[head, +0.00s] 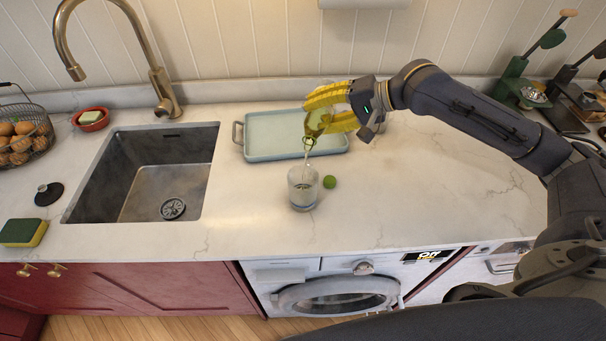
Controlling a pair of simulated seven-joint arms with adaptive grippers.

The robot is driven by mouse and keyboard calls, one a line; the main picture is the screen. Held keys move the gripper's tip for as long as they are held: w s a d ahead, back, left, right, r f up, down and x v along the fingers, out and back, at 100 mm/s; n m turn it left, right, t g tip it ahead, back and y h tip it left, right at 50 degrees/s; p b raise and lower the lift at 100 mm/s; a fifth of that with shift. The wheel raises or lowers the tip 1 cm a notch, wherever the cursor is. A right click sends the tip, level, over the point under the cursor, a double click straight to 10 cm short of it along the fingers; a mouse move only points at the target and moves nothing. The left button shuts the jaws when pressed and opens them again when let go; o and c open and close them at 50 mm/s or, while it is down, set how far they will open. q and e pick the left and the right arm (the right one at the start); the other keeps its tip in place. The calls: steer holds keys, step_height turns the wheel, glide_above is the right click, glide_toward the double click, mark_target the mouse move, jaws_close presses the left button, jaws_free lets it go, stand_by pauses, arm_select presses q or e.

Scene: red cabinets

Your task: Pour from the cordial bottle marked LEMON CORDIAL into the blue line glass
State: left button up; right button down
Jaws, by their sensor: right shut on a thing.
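The blue line glass (303,188) stands upright on the pale counter, with a blue band near its base. My right gripper (333,112) has yellow fingers and is shut on the cordial bottle (316,124). The bottle is yellow-green and tilted, with its mouth pointing down above the glass. A thin pale stream runs from the mouth down into the glass. The fingers hide part of the bottle, and I cannot read its label. The amount in the glass is hard to tell. My left gripper is not in view.
A green lime (329,181) lies just right of the glass. A pale blue tray (270,140) lies behind. A sink (150,175) with a brass tap (160,85) is on the left. Green machines (512,85) stand at the far right. The counter right of the lime is clear.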

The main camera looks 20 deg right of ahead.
step_height(320, 180, down, 2)
steer(key=shift+w+f+m+g+y, duration=0.2)
steer(key=shift+m+g+y, duration=0.3)
steer(key=shift+m, duration=0.3)
steer(key=shift+w+d+f+m+g+y, duration=0.2)
steer(key=shift+f+m+g+y, duration=0.25)
steer(key=shift+f, duration=0.3)
stand_by(1.0)
